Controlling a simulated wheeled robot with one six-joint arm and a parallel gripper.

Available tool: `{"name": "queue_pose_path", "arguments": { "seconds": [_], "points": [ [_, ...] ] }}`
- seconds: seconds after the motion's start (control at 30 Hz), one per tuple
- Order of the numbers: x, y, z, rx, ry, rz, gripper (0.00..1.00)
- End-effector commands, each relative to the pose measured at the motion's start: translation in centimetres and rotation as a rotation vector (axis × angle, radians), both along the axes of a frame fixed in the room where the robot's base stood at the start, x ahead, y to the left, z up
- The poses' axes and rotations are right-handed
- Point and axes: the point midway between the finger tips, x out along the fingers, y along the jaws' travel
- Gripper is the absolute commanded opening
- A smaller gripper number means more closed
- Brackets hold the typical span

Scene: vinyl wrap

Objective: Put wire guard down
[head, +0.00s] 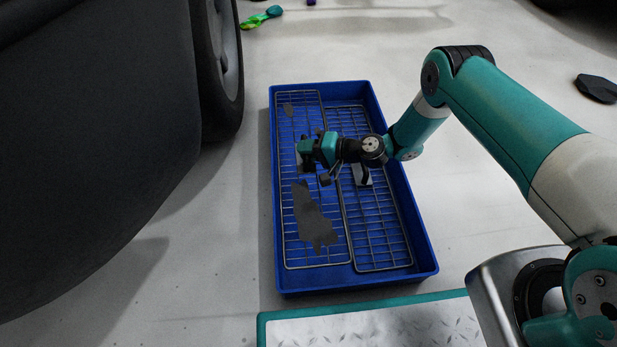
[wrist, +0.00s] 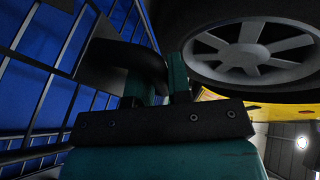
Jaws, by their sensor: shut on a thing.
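A blue tray (head: 436,268) lies on the floor with two grey wire guards in it. The left wire guard (head: 337,195) runs along the left side of the tray and looks nearly flat. My gripper (head: 303,153) is over its middle, shut on what looks like its dark handle. In the wrist view this black curved handle (wrist: 122,62) sits by the teal fingers, with the guard's wires (wrist: 62,45) beside it. Whether this guard touches the tray floor I cannot tell. The right wire guard (head: 385,225) lies beside it, with a light plate and black handle (head: 363,175).
Irregular grey patches (head: 313,215) show on the left guard. A large dark vehicle body and its wheel (head: 228,60) stand close on the left. A metal-topped platform (head: 370,325) is in front of the tray. Open floor lies to the right.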

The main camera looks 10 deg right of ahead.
Motion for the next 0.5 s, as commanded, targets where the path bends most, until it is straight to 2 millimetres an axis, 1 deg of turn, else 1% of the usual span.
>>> {"name": "queue_pose_path", "arguments": {
  "seconds": [0.03,0.1,0.37,0.5],
  "points": [
    [0.0,0.0,-2.0,0.001,0.0,0.0,0.0],
    [0.0,0.0,-3.0,0.001,-0.001,0.0,0.0],
    [0.0,0.0,-4.9,0.0,-0.001,0.0,0.0],
    [0.0,0.0,-7.4,0.0,-0.001,0.0,0.0]
  ]
}}
